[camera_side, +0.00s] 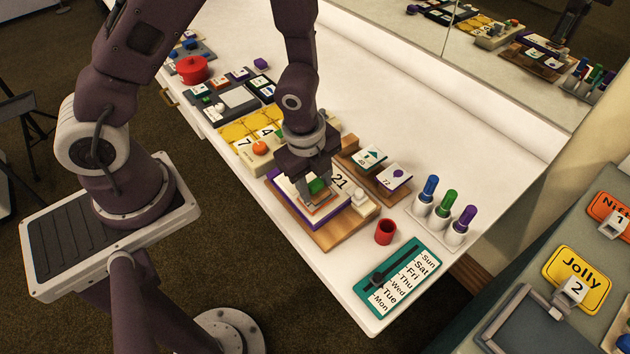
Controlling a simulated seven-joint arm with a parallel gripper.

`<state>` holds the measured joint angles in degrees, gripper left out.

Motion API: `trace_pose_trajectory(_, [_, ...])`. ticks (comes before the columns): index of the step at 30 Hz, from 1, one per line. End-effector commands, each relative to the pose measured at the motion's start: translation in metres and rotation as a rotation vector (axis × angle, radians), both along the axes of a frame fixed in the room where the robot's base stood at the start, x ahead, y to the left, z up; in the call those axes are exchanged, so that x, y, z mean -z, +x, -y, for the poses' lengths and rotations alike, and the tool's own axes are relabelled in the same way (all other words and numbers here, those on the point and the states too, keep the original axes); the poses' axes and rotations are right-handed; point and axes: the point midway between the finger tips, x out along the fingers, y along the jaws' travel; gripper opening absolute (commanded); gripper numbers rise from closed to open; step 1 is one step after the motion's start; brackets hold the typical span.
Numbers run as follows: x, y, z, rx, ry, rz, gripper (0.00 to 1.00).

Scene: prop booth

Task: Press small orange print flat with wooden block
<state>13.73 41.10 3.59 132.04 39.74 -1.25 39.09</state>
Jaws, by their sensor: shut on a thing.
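My gripper (316,190) points down over the wooden board (341,234) near the table's middle. It is shut on a small green-topped block (317,186); its lower part is mostly hidden by the fingers, and I cannot tell whether it is wood. Just below it an orange-edged print (322,208) shows in part. The print is on a white pad with purple edges (291,196), which lies on the board. I cannot tell whether the block touches the print.
A red cup (385,232), a teal day board (400,276) and several capped markers (443,208) are to the right. Yellow number tiles (249,130) are to the left.

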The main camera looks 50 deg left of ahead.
Motion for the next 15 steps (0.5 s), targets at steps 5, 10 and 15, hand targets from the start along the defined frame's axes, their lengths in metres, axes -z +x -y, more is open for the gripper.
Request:
trace_pose_trajectory(5, [0.0007, 0.0001, 0.0001, 0.000, 0.000, 0.000, 0.07])
trace_pose_trajectory(10, [0.0027, 0.0005, 0.0004, 0.000, -0.001, 0.000, 0.07])
trace_pose_trajectory(15, [0.0046, 0.0010, 0.0005, 0.000, -0.001, 0.001, 0.07])
